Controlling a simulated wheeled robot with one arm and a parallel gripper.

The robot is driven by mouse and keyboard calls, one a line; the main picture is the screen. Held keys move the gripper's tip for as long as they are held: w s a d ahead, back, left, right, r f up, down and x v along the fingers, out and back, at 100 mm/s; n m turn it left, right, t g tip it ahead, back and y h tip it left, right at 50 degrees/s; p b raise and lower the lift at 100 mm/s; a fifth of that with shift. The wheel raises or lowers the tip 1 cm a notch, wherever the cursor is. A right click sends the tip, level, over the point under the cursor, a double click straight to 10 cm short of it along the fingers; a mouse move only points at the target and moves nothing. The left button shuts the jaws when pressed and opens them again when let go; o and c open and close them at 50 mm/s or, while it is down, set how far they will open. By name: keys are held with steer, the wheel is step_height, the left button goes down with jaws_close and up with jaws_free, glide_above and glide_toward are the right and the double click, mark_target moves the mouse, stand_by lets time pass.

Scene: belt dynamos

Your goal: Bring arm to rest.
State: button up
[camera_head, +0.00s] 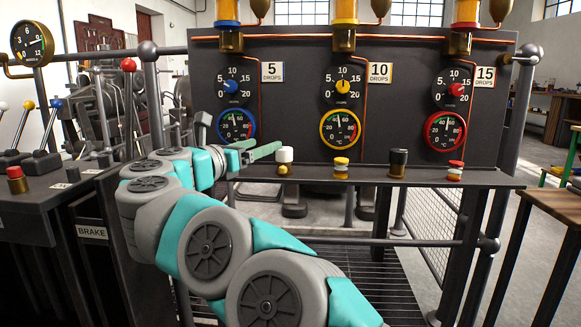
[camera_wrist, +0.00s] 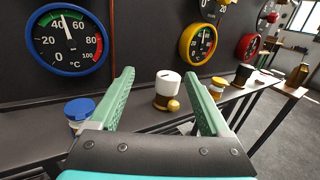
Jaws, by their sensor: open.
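My gripper (camera_head: 258,148) is over the left part of the panel's shelf (camera_head: 365,174), with its green fingers pointing right. In the wrist view my gripper (camera_wrist: 160,97) has its two fingers spread apart with nothing held between them. A white-topped knob with a brass base (camera_head: 284,160) stands beyond the fingertips; it also shows in the wrist view (camera_wrist: 167,84), apart from both fingers. A blue-capped piece (camera_wrist: 79,111) stands left of the left finger in the wrist view. My arm reaches in from the lower part of the head view.
Right along the shelf stand a yellow knob (camera_head: 341,168), a black knob (camera_head: 398,162) and a red-and-white knob (camera_head: 455,170). Behind is the dark panel with blue, yellow and red gauges (camera_head: 340,130). Levers and a red button (camera_head: 16,178) are on the left console.

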steer(key=s+a+r+n+t+y+p, duration=0.1)
steer(key=a+r+n+t+y+p, duration=0.15)
steer(key=r+n+y, duration=0.7)
steer(key=a+r+n+t+y+p, duration=0.15)
steer(key=a+r+n+y, duration=0.25)
steer(key=n+y, duration=0.55)
steer(key=s+d+f+n+g+h+p, duration=0.1)
steer(key=s+d+f+n+g, duration=0.3)
steer(key=s+f+n, duration=0.4)
steer(key=s+d+f+n+g+h+p, duration=0.1)
steer(key=s+d+f+n+g, duration=0.4)
steer(key=f, duration=0.6)
steer(key=s+d+f+n+g+h+p, duration=0.1)
steer(key=s+d+f+n+g, duration=0.25)
steer(key=s+f+n, duration=0.45)
steer(key=s+d+f+n+g+h, duration=0.1)
steer(key=s+d+f+g+h, duration=0.2)
steer(key=s+d+f, duration=0.3)
steer(key=s+d+f+g+h+p, duration=0.1)
steer(key=s+d+f+g+h, duration=0.2)
steer(key=s+d, duration=1.1)
steer(key=s+f+g, duration=0.3)
steer(key=s+f, duration=0.1)
steer(key=shift+n, duration=0.4)
steer(key=shift+f, duration=0.1)
